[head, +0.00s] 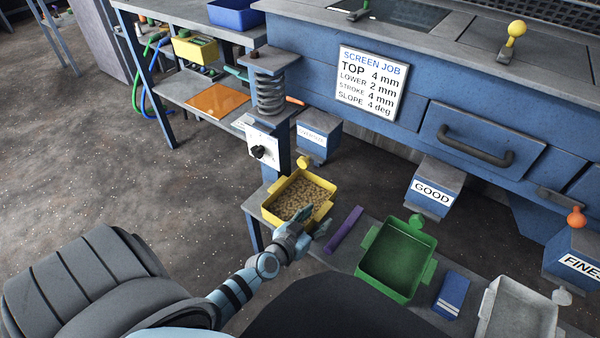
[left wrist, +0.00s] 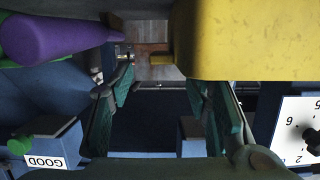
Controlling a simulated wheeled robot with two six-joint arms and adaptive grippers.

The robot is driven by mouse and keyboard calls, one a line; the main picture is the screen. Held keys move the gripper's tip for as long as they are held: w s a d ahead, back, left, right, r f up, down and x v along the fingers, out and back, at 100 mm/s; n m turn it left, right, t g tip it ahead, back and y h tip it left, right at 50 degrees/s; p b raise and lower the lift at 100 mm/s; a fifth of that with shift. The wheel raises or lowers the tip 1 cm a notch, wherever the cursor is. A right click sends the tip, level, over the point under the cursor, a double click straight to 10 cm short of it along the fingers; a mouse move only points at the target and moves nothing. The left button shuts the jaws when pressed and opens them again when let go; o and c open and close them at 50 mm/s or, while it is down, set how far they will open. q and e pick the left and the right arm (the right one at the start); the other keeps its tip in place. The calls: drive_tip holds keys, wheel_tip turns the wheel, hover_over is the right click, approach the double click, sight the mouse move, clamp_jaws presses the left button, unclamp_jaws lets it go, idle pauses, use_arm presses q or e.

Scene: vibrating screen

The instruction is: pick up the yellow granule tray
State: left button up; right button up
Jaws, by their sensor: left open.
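The yellow granule tray (head: 269,214) stands on the low grey shelf in the head view, filled with tan granules (head: 301,197). It also shows large and close at the upper right of the left wrist view (left wrist: 245,42). My left gripper (head: 309,223) is at the tray's near right corner, by its side tab. In the left wrist view the fingers (left wrist: 163,88) are spread with nothing between them. The tray lies beyond and beside the right-hand finger; I cannot tell whether they touch. My right gripper is not in view.
A purple bar (head: 344,229) lies right of the tray, then an empty green tray (head: 432,272), a blue block (head: 451,295) and a pale grey tray (head: 490,303). Above the shelf are a GOOD chute (head: 436,188), a FINES chute (head: 575,255) and a dial box (head: 262,148).

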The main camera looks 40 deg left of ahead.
sight(323, 211)
use_arm(q)
drive_tip(key=b+x, duration=0.1)
drive_tip(key=x, duration=0.2)
drive_tip(key=shift+w+a+f, duration=0.15)
drive_tip(key=shift+a+f, duration=0.05)
drive_tip(key=shift+f, duration=0.05)
drive_tip(key=shift+w, duration=0.2)
drive_tip(key=shift+r, duration=0.1)
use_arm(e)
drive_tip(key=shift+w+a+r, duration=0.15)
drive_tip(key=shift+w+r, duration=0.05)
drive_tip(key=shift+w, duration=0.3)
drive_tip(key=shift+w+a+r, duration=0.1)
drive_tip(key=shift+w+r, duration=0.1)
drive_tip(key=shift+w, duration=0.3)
use_arm(q)
clamp_jaws()
